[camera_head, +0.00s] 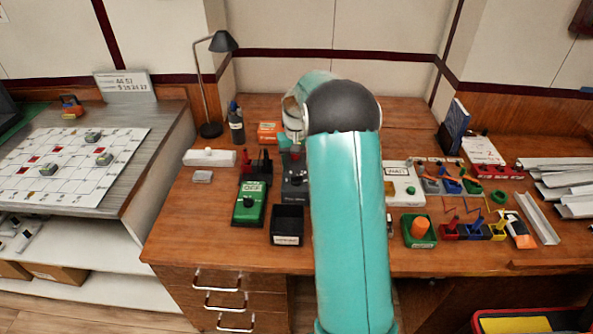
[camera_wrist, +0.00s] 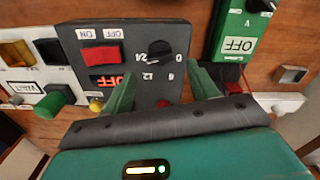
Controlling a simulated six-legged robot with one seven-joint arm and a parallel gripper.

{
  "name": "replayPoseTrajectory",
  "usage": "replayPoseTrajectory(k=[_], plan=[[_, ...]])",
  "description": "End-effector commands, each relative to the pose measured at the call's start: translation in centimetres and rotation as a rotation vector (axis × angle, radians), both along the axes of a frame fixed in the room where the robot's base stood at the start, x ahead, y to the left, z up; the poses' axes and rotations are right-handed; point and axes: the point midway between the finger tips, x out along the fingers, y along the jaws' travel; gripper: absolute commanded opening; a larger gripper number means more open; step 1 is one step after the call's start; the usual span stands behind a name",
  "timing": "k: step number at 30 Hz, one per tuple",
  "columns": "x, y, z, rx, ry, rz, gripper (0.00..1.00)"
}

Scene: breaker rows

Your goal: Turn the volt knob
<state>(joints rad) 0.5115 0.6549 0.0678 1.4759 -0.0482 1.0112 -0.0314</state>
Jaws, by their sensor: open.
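A dark grey box (camera_wrist: 130,40) in the wrist view bears a black knob (camera_wrist: 158,50) with the marks 0, 12 and 24 around it. It also has a red on/off switch (camera_wrist: 101,54) and a display reading OFF in red. The lettering appears upside down. My gripper (camera_wrist: 163,80) is open and empty, its two green fingers apart on either side below the knob in the picture. I cannot tell whether they touch the box. In the head view the grey box (camera_head: 294,188) is partly hidden by my arm.
A green meter (camera_head: 248,208) with a black dial and OFF display stands left of the grey box. A black tray (camera_head: 287,226) lies in front. A white panel with a green knob (camera_wrist: 54,99) is beside the box. A lamp (camera_head: 210,85) stands at the back left.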

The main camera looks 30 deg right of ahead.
Motion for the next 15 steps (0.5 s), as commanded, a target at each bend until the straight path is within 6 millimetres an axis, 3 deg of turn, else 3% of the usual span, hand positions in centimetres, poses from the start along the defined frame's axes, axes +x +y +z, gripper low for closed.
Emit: replayPoseTrajectory(k=[9, 15], plan=[[0.0, 0.0, 7.0, -0.002, -0.001, 0.001, 0.59], [0.0, 0.0, 9.0, -0.001, 0.000, 0.000, 0.59]])
